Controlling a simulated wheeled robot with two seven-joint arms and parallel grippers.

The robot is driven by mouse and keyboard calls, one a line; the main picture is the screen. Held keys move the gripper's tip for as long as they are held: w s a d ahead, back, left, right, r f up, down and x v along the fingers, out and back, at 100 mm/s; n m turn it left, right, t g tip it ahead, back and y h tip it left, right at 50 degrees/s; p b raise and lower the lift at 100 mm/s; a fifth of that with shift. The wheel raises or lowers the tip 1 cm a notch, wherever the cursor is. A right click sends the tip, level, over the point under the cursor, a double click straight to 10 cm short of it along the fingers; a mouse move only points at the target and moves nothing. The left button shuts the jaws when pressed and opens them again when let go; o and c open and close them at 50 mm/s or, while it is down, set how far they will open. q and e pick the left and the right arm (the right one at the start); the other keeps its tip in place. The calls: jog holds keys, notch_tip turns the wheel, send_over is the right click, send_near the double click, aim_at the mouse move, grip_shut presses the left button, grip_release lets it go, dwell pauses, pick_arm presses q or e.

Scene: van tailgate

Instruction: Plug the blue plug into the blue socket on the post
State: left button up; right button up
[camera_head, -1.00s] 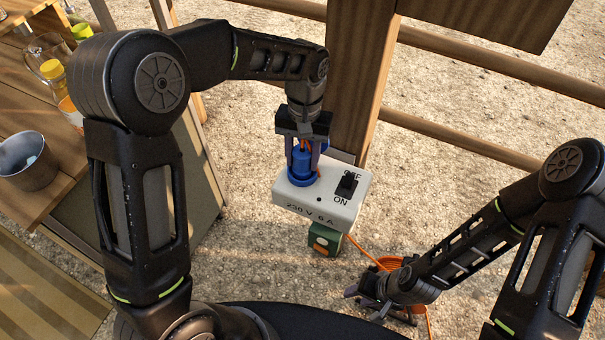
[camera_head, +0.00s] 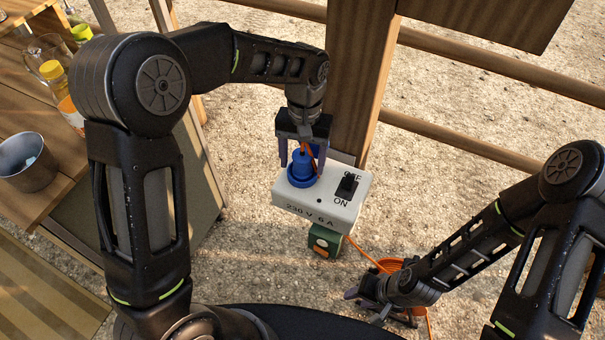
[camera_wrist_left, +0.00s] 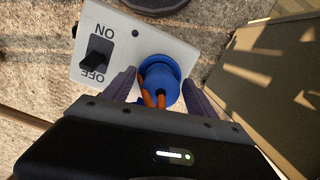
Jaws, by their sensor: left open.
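The blue plug (camera_head: 301,165) stands upright in the blue socket (camera_head: 297,182) on top of the white box (camera_head: 318,207) on the post (camera_head: 358,80). An orange cable leaves the plug's top. My left gripper (camera_head: 302,170) is open, with its fingers apart on either side of the plug. The left wrist view shows the plug (camera_wrist_left: 160,80) between the spread fingers, with gaps beside it. My right gripper (camera_head: 358,294) is low at the right, near the orange cable; whether it is open or shut is unclear.
The box has a black ON/OFF switch (camera_head: 346,187) beside the socket. A green box (camera_head: 324,241) is below it. An orange cable coil (camera_head: 390,265) lies on the gravel. A wooden table with a metal cup (camera_head: 28,162) is at the left. Wooden rails run behind the post.

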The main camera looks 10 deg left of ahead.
pick_arm(q)
jog(key=r, duration=0.5)
jog(key=w+r, duration=0.1)
jog(key=r, duration=0.1)
jog(key=shift+r, duration=0.4)
jog(key=shift+s, duration=0.1)
dwell(0.5)
